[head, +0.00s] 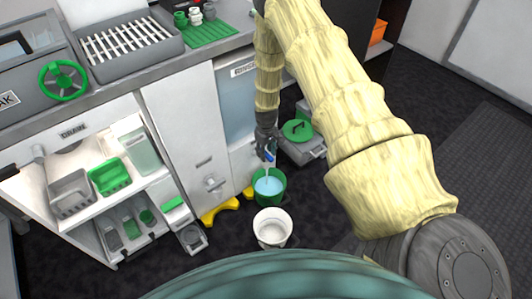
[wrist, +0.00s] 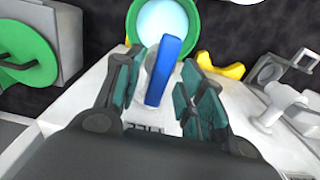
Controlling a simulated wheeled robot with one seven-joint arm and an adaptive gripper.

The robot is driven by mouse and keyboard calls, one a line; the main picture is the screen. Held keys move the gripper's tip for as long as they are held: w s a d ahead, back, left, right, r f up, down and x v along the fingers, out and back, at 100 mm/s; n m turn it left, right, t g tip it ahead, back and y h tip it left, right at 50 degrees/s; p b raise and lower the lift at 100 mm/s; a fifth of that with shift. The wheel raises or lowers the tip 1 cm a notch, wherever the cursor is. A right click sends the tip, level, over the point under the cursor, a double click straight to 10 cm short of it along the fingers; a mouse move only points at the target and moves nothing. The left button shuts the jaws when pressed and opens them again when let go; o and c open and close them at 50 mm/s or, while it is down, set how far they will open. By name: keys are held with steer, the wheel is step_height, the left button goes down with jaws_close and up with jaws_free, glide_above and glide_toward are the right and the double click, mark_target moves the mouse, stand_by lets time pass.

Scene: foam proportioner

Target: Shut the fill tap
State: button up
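The fill tap's blue lever handle (wrist: 164,68) shows in the wrist view, tilted slightly, over the green bucket. My gripper (wrist: 164,70) is open, with one finger on each side of the handle and small gaps visible. In the head view my gripper (head: 266,145) is low at the front of the white cabinet, and a bit of the blue handle (head: 269,156) shows below it. A pale stream (head: 265,171) runs down into the green bucket (head: 281,192), which holds light blue liquid. The tap's body is mostly hidden.
A white bucket (head: 272,228) stands in front of the green one. A grey container with a green lid (head: 297,130) stands to the right. Yellow feet (head: 220,213) and a white tap (wrist: 283,103) are near the cabinet. Dark floor is free at the right.

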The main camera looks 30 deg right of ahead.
jaws_close()
steer(key=shift+m, duration=0.3)
steer(key=m+p, duration=0.2)
steer(key=m, duration=0.1)
steer(key=shift+m, duration=0.3)
steer(key=m+p, duration=0.1)
steer(key=m, duration=0.3)
steer(key=shift+m, duration=0.3)
steer(key=m+p, duration=0.1)
steer(key=m, duration=0.3)
steer(key=m+p, duration=0.1)
steer(key=m, duration=0.4)
steer(key=shift+m, duration=0.3)
